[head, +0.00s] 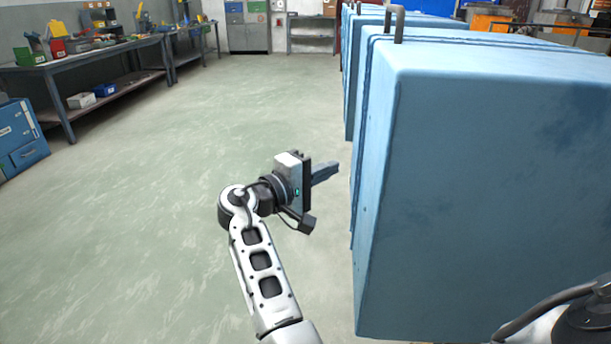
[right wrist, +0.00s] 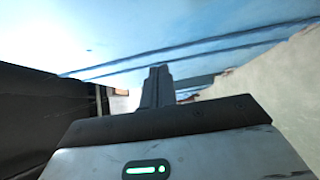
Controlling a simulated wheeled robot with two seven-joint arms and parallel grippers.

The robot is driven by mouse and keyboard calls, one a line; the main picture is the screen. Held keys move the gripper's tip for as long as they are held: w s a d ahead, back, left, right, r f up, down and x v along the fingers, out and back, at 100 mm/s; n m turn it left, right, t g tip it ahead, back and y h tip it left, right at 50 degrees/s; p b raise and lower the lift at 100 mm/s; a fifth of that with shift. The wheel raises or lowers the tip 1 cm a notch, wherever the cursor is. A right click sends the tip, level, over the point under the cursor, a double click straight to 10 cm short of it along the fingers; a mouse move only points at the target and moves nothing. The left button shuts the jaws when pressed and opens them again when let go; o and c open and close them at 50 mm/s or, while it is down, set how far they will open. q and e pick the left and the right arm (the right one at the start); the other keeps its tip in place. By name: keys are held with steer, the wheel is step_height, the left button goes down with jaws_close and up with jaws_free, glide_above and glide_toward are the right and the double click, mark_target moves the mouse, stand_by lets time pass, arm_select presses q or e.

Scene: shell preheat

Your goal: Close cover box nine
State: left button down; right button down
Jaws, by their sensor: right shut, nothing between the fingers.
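A large light-blue box (head: 480,170) fills the right side of the head view. In the right wrist view the shut fingers (right wrist: 157,84) lie in front of a blue surface (right wrist: 150,35) with dark seams. I cannot tell whether they touch it. My left gripper is not in view.
More blue boxes (head: 353,80) stand in a row behind the near one, with a dark handle (head: 398,22) on top. Workbenches (head: 95,55) with tools and a blue cabinet (head: 20,140) stand at left. The green-grey floor (head: 150,220) between is clear.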

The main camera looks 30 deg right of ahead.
mark_target(364, 163)
steer(key=shift+s+d+p, duration=0.25)
steer(key=shift+s+d, duration=0.4)
steer(key=shift+d, duration=0.35)
steer(key=shift+s+d+p, duration=0.2)
steer(key=shift+s+d, duration=0.45)
steer(key=shift+d, duration=0.3)
